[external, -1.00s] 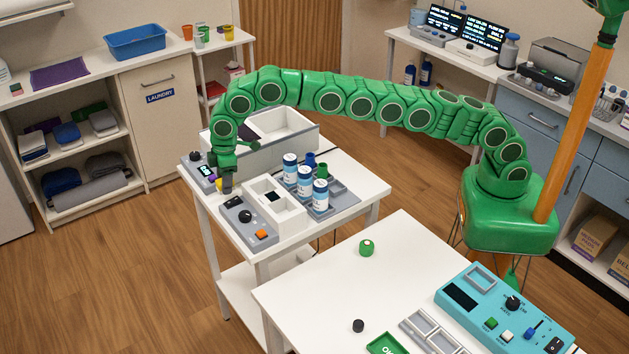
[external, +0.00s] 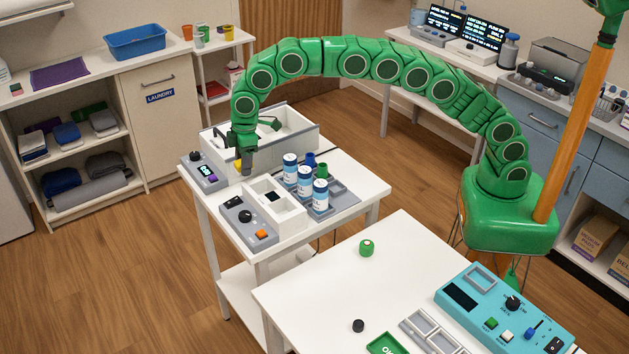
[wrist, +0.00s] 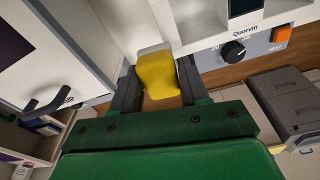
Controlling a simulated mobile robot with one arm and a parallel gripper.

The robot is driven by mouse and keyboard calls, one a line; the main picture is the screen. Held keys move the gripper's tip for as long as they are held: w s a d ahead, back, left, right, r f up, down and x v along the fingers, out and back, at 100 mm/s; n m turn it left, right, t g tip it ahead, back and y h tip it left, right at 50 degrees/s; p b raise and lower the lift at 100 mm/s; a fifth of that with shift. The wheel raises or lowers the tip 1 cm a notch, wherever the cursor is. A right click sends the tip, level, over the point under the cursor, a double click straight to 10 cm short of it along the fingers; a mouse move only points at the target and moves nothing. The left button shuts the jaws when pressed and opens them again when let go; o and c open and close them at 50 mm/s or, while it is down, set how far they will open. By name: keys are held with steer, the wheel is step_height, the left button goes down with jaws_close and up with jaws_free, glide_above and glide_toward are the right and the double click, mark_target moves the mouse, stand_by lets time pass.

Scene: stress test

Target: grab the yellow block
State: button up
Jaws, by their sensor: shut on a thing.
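The yellow block (wrist: 157,75) sits between the two dark fingers of my gripper (wrist: 160,88) in the wrist view. My gripper is shut on it. In the external view my gripper (external: 246,170) points down above the far left part of the white cart, and a bit of the yellow block (external: 238,164) shows beside the fingers. The block's lower part is hidden, and I cannot tell whether it is clear of the surface below.
A white open bin (external: 290,128) stands close behind my gripper. A grey control box (external: 203,171) is to its left. Several white-and-blue bottles (external: 304,182) and a white holder (external: 277,207) stand to its right. A knobbed device (external: 247,220) is in front.

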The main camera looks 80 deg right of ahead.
steer(key=shift+s+d+r, duration=0.3)
steer(key=shift+s+r, duration=0.2)
steer(key=shift+s, duration=0.7)
steer(key=shift+s+d+r, duration=0.3)
steer(key=shift+s+r, duration=0.25)
steer(key=shift+s, duration=0.6)
steer(key=shift+s+d+r, duration=0.3)
steer(key=shift+s+r, duration=0.2)
steer(key=shift+s, duration=0.7)
